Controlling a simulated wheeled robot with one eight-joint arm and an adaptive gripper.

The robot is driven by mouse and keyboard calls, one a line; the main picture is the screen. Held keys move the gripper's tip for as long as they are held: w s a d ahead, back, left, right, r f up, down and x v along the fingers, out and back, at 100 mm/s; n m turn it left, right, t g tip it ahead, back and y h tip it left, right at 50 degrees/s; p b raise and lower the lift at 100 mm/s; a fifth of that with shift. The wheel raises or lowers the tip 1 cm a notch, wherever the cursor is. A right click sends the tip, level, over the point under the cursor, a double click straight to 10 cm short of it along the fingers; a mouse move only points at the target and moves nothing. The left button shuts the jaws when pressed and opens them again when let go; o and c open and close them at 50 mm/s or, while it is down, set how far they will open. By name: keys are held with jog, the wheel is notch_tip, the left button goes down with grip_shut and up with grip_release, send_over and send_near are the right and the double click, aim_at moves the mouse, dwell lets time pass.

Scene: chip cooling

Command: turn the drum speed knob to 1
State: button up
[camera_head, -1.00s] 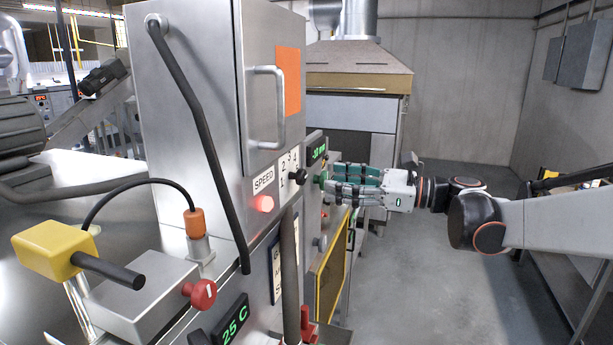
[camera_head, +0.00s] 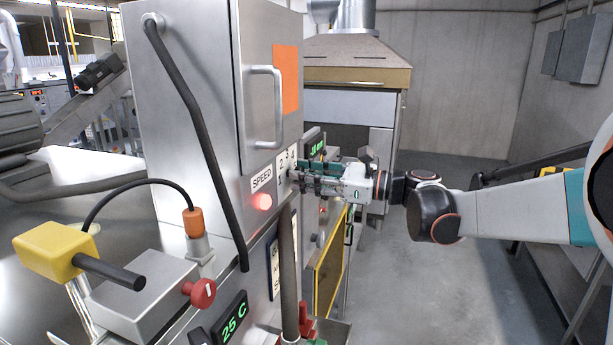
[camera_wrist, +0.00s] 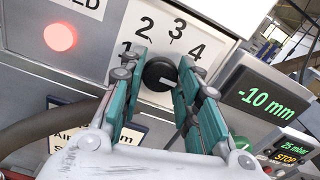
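The black round speed knob (camera_wrist: 160,73) sits on a white dial plate (camera_wrist: 157,97) marked 1, 2, 3 and 4. A short white mark shows on the knob's lower right edge. My gripper (camera_wrist: 163,62) points at the panel, its green-padded fingers on either side of the knob. They stand apart, and I cannot tell whether they touch it. In the head view my gripper (camera_head: 292,175) is at the dial plate (camera_head: 286,158), and its fingers hide the knob. The SPEED label (camera_head: 262,180) is left of the plate.
A lit red button (camera_head: 262,202) is below the SPEED label. A green "-10 mm" display (camera_wrist: 266,98) is close right of my fingers. A dark vertical pipe (camera_head: 288,255) runs below the dial. The cabinet door handle (camera_head: 278,105) is above.

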jog(key=shift+c, duration=1.1)
jog(key=shift+n+b, duration=2.7)
jog(key=shift+n, duration=6.3)
